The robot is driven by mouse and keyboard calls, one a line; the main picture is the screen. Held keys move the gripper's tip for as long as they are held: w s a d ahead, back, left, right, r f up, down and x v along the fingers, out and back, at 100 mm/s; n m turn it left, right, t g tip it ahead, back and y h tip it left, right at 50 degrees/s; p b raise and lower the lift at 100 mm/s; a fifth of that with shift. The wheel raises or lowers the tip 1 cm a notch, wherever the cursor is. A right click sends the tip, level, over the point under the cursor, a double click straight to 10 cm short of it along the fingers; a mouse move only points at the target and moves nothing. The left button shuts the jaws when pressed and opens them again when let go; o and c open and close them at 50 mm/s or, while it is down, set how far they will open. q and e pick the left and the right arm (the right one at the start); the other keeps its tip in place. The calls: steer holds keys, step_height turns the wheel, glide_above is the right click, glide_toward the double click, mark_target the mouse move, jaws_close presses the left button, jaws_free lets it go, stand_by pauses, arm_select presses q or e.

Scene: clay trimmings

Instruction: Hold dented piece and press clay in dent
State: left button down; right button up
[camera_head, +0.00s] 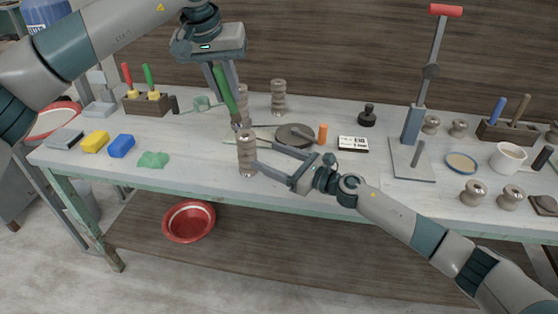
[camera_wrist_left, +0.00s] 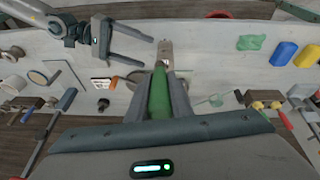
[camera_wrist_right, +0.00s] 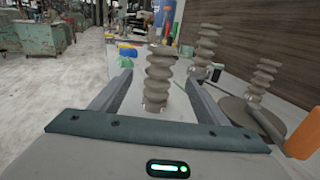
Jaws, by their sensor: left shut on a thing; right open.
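A ribbed grey-brown clay piece (camera_head: 247,158) stands upright near the front edge of the table. In the right wrist view the same piece (camera_wrist_right: 157,85) stands between my fingers, apart from both; I cannot make out a dent. My right gripper (camera_head: 258,155) is open beside it, coming from the right. My left gripper (camera_head: 232,115) is shut on a green-handled tool (camera_wrist_left: 158,95), which points down. The tool's tip is close above the piece's top; contact cannot be told. Two similar ribbed pieces (camera_head: 278,98) (camera_head: 242,93) stand farther back.
A dark round disc (camera_head: 295,136), an orange cylinder (camera_head: 322,133) and a white card (camera_head: 353,144) lie right of the piece. Green clay (camera_head: 153,160), a blue block (camera_head: 121,146) and a yellow block (camera_head: 95,142) lie left. A red-handled lever stand (camera_head: 412,160) rises at right.

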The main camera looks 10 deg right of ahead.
mark_target(255, 150)
steer(key=x, duration=0.9)
steer(key=c, duration=1.6)
